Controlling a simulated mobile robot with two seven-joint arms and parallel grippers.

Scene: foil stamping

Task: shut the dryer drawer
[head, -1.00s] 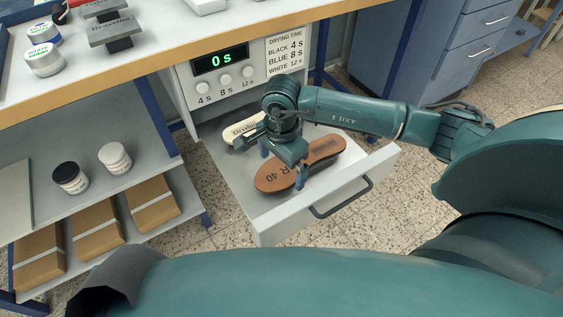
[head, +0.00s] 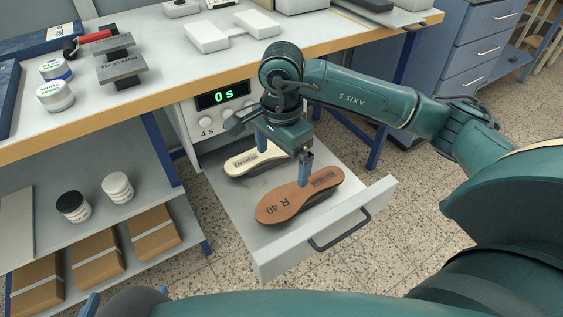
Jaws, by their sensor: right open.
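The dryer drawer (head: 240,226) is pulled out below the workbench. Its white front has a dark bar handle (head: 340,231). A brown insole marked R 40 (head: 282,205) lies flat in the drawer toward the front. A cream insole (head: 240,164) lies behind it, partly hidden by my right gripper. My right gripper (head: 284,158) is open and empty, fingers pointing down above the drawer, near the brown insole's far end. My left gripper (head: 126,298) shows only in part at the bottom left edge, as blue tips around a dark body. Whether it is open cannot be told.
The dryer panel (head: 222,99) reads 0 s above the drawer. The bench top (head: 180,65) holds ink jars, stamp blocks and white pads. A lower shelf (head: 135,175) at left holds two jars, with brown boxes below. Bare floor (head: 400,220) lies right of the drawer.

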